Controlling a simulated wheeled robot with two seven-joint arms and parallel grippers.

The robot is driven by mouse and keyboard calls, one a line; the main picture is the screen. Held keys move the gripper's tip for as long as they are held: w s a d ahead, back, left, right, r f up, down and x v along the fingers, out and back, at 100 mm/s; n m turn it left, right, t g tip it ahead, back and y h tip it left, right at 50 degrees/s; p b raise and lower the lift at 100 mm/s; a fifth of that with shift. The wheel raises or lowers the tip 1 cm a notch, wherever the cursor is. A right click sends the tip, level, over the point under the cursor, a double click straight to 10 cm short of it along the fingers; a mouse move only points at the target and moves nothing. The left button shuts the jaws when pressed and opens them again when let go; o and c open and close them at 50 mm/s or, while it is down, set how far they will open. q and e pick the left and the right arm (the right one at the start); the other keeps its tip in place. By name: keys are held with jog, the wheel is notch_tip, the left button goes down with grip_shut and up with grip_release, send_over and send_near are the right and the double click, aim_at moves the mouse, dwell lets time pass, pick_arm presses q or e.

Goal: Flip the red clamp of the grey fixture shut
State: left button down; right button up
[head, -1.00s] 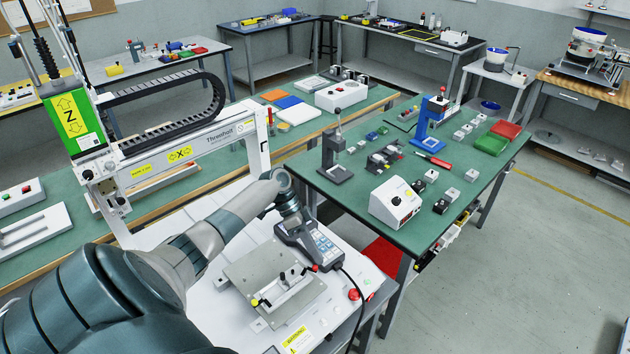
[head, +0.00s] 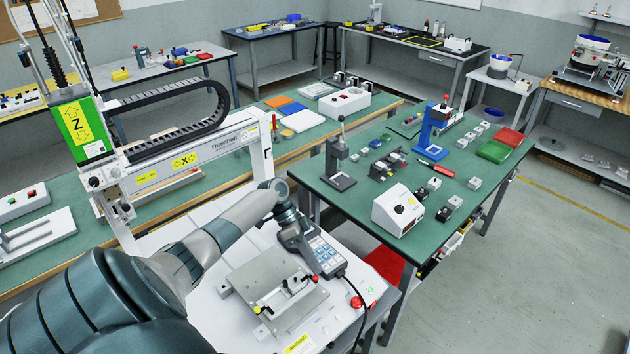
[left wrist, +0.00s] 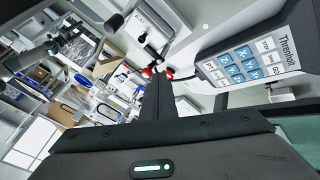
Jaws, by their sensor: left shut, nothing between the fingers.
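The grey fixture (head: 252,277) is a flat metal plate with a toggle clamp on top, on the white machine bed in the head view. The clamp's red tip (head: 313,281) shows near the plate's right side. In the left wrist view, red parts (left wrist: 168,73) lie just beyond the fingertips; contact cannot be told. My left gripper (head: 305,268) reaches down over the fixture's far right side. Its dark fingers (left wrist: 156,90) are shut and empty in the wrist view. Part of the clamp is hard to make out at this size. My right gripper is not in view.
A keypad pendant (head: 322,250) stands close beside my left gripper. A red emergency button (head: 357,301) is on the bed's right corner. The gantry beam (head: 190,158) spans behind my arm. A green-topped table (head: 340,200) with tools stands to the right.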

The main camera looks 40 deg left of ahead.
pick_arm(q)
jog(key=shift+a, duration=0.1)
jog(key=shift+a+r, duration=0.15)
jog(key=shift+r, duration=0.05)
jog(key=b+v, duration=0.5)
jog(key=v, duration=1.1)
jog(key=shift+a+r+b, duration=0.2)
jog(key=shift+r+b, duration=0.15)
